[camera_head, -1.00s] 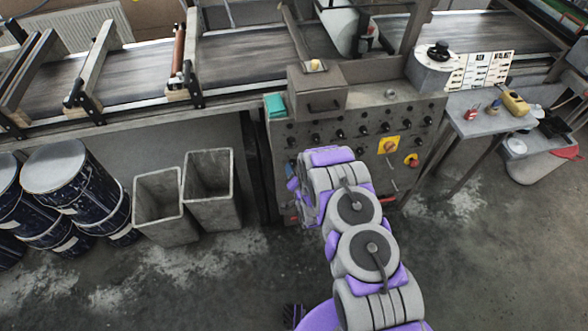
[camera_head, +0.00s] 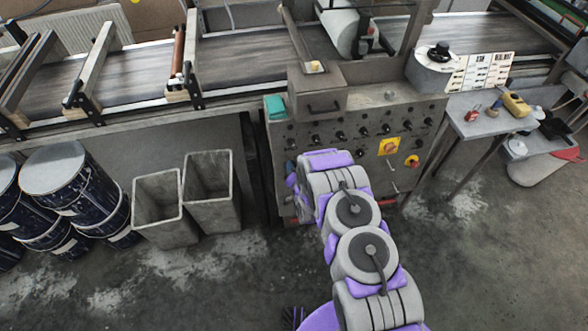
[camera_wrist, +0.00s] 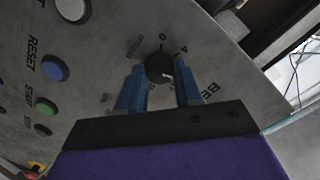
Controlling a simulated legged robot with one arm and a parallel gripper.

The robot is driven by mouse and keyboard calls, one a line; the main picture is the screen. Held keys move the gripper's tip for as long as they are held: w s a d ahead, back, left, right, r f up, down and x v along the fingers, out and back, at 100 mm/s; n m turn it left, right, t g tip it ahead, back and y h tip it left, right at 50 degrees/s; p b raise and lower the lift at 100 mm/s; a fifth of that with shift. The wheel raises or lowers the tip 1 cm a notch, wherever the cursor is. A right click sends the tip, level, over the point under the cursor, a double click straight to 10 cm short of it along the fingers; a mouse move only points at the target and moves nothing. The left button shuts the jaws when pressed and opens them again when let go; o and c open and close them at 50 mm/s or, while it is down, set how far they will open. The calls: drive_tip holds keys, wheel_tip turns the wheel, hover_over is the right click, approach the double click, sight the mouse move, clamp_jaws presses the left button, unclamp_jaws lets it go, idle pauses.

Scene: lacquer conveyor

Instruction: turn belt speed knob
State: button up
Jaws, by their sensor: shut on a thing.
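The belt speed knob (camera_wrist: 159,68) is a round black knob with a pale pointer line, on the grey panel in the wrist view. Numbers and partly covered lettering surround it. My gripper (camera_wrist: 160,80) has its two blue fingers on either side of the knob, shut on it.
In the wrist view, a blue button (camera_wrist: 55,68), a green button (camera_wrist: 45,106) and a white button (camera_wrist: 73,9) sit left of the knob. In the head view, a row of black knobs, a yellow-backed switch (camera_head: 389,146) and two grey bins (camera_head: 209,190) stand nearby.

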drive_tip(key=c, duration=0.4)
drive_tip(key=shift+p, duration=0.3)
drive_tip(key=shift+n+p, duration=0.3)
drive_tip(key=o, duration=1)
drive_tip(key=shift+o, duration=0.2)
drive_tip(key=p+v, duration=0.3)
drive_tip(key=v, duration=1.4)
drive_tip(key=shift+s, duration=0.15)
drive_tip(key=shift+d, duration=0.1)
